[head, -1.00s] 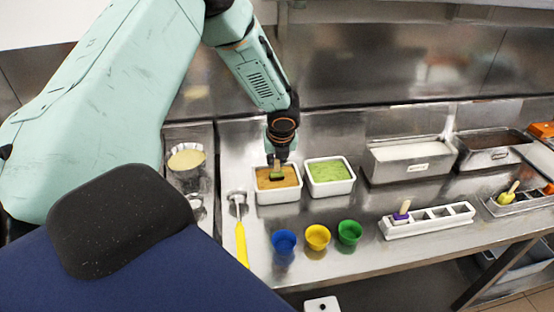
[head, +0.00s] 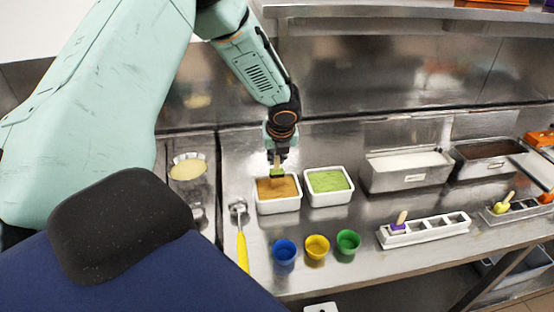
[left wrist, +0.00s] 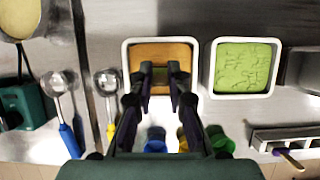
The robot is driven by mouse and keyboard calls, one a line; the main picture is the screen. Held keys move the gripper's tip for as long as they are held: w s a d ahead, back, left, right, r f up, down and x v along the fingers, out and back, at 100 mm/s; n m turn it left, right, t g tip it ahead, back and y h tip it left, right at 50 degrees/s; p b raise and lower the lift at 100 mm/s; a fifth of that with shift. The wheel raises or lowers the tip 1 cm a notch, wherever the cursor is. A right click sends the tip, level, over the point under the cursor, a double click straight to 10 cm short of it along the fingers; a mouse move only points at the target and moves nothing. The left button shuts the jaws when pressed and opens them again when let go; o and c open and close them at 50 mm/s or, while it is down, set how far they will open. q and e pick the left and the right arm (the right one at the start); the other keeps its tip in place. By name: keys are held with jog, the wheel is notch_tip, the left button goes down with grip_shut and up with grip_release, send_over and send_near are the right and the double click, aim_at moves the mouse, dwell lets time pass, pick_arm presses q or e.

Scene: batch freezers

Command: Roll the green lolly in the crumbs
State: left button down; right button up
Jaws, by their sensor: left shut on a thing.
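My left gripper (head: 278,160) points down over the white tub of brown crumbs (head: 277,208). It is shut on the green lolly (head: 277,173), whose green end shows just below the fingers. The lolly is over the back part of the crumbs and appears slightly above them. In the left wrist view the fingers (left wrist: 160,72) reach over the brown crumbs (left wrist: 148,53), and the lolly is mostly hidden between them. My right gripper is not in view.
A white tub of green topping (head: 328,181) stands right of the crumbs. Blue (head: 284,252), yellow (head: 317,247) and green (head: 348,243) cups stand in front. A yellow-handled scoop (head: 241,240) lies left. A white lolly holder (head: 430,232) and steel bins (head: 408,175) stand right.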

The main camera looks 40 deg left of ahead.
pick_arm(q)
jog(key=shift+r, duration=0.15)
jog(key=shift+r, duration=2.5)
